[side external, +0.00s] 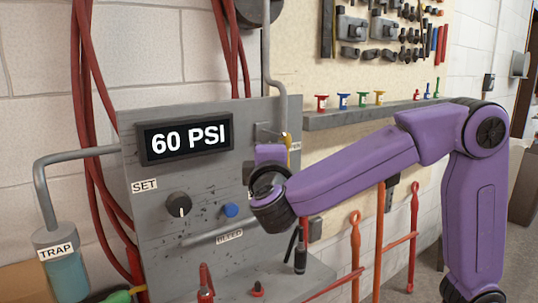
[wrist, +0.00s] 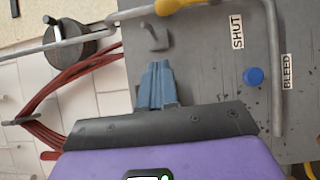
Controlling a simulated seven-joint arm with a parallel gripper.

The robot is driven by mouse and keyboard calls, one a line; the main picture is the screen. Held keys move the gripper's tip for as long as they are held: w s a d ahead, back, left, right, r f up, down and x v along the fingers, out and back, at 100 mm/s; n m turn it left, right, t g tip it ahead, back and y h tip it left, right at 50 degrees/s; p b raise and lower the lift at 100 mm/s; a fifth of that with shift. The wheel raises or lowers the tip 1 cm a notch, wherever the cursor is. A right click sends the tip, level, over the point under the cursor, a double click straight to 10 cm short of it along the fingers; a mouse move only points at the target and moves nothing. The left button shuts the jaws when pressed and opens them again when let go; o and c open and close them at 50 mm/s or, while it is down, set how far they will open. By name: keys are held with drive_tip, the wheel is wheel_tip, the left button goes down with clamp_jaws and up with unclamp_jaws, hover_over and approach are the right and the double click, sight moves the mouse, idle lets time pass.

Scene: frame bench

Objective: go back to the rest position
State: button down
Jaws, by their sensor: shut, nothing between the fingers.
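My gripper (wrist: 160,68) is shut and empty in the wrist view, its blue-grey fingers together. It is close to the grey panel (side external: 260,230), near a small grey bracket (wrist: 155,38). A yellow handle (wrist: 185,4) lies just past the fingertips at the top edge of the wrist view; I cannot tell whether anything touches. In the side view my purple arm reaches in from the right, and the wrist hides the fingers and part of the panel. The yellow handle (side external: 288,140) shows only partly there.
The panel bears a "60 PSI" display (side external: 185,139), a black SET knob (side external: 178,205) and a blue BLEED button (side external: 230,210). Red hoses (side external: 84,75) hang behind it. A shelf (side external: 370,113) with small coloured fittings stands behind my arm. Orange-red tools (side external: 355,250) hang below it.

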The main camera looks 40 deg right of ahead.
idle(0.4)
drive_tip(key=s+d+f+n+g+y, duration=0.1)
drive_tip(key=s+d+f+g+y, duration=0.25)
drive_tip(key=d+f, duration=0.35)
drive_tip(key=s+d+f+g+y, duration=0.2)
drive_tip(key=s+f, duration=0.3)
drive_tip(key=s, duration=0.4)
drive_tip(key=s+d+f+g+y, duration=0.2)
drive_tip(key=s+f+g, duration=0.3)
drive_tip(key=s, duration=0.4)
drive_tip(key=s+d+f+g+y, duration=0.2)
drive_tip(key=s+f, duration=0.4)
drive_tip(key=s, duration=0.3)
drive_tip(key=shift+s+g+y, duration=0.35)
drive_tip(key=shift+g+y, duration=0.2)
drive_tip(key=shift+g, duration=0.6)
